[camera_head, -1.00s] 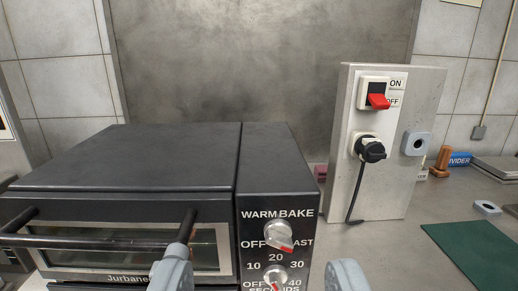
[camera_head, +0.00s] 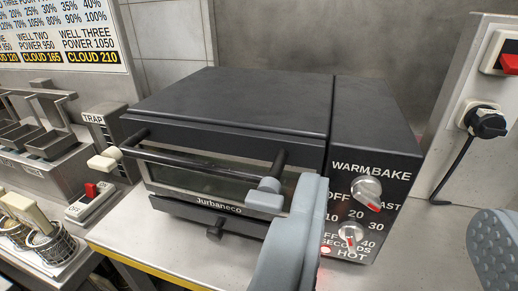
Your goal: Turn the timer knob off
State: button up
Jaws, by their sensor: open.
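The timer knob (camera_head: 350,236) is the lower silver knob on the toaster oven's black front panel, with numbers and SECONDS around it. It has a red mark; its exact setting is hard to read. The upper silver knob (camera_head: 366,192) has a red mark pointing to lower right, among WARM, BAKE, OFF and TOAST labels. My gripper (camera_head: 382,215) is open and empty. Its left finger is in front of the oven, left of the knobs, hiding part of the labels; its right finger is at the right edge. Both knobs appear between the fingers. I cannot tell whether anything touches.
The black oven (camera_head: 230,105) has a door handle (camera_head: 200,158) in front. A red light (camera_head: 326,250) shows by the HOT label. Fryer baskets (camera_head: 45,240) and a red switch (camera_head: 92,190) are left.

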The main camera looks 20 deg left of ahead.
aim_at(351, 232)
jog(key=k+l, duration=0.1)
jog(key=k, duration=0.5)
jog(key=k+l, duration=0.15)
jog(key=k, duration=0.5)
jog(key=u, duration=0.05)
